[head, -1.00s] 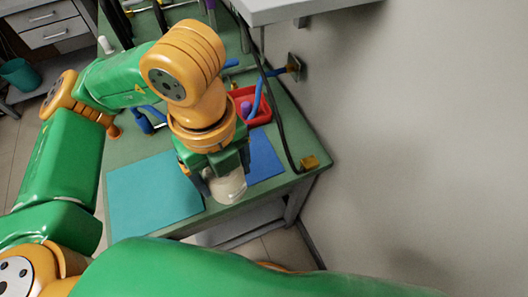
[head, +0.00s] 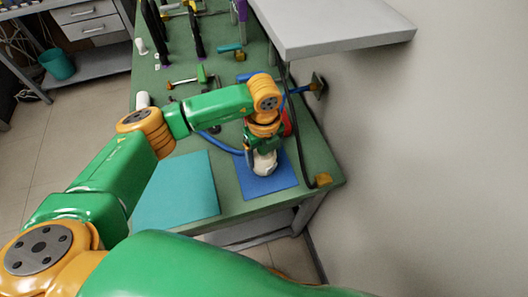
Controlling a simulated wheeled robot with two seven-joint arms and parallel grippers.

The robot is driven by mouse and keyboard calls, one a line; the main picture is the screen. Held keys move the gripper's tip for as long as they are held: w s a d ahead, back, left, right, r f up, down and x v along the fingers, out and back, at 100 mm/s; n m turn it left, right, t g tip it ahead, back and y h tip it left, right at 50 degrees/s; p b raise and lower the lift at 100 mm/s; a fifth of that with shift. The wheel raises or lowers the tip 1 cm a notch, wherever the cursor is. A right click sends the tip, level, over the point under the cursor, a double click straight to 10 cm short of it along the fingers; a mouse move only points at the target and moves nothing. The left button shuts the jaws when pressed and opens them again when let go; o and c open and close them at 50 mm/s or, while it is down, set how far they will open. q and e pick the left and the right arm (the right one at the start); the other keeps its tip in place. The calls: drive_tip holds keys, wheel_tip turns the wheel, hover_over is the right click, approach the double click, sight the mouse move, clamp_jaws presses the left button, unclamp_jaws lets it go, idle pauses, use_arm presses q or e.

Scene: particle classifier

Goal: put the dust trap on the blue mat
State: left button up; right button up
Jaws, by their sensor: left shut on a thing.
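The dust trap, a pale, whitish rounded jar (head: 264,163), is between the fingers of my left gripper (head: 260,156). The gripper is shut on it. In the head view the jar appears over the blue mat (head: 282,184), near the mat's upper middle. I cannot tell whether its base touches the mat. The gripper and wrist hide the jar's top and part of the mat. My right gripper is not in view.
A teal mat (head: 180,192) lies to the left on the green table (head: 240,205). A red tray (head: 287,123) is partly hidden behind my wrist. A blue hose, a black cable and tools lie further back. A grey shelf (head: 340,35) overhangs at upper right.

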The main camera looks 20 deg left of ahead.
use_arm(q)
drive_tip(key=shift+f, duration=0.25)
drive_tip(key=shift+f, duration=0.15)
drive_tip(key=o, duration=1.5)
drive_tip(key=shift+s, duration=0.1)
drive_tip(key=shift+r, duration=0.3)
wheel_tip(320, 180, up, 6)
drive_tip(key=shift+r+b, duration=0.15)
drive_tip(key=shift+b, duration=0.65)
drive_tip(key=shift+r, duration=0.5)
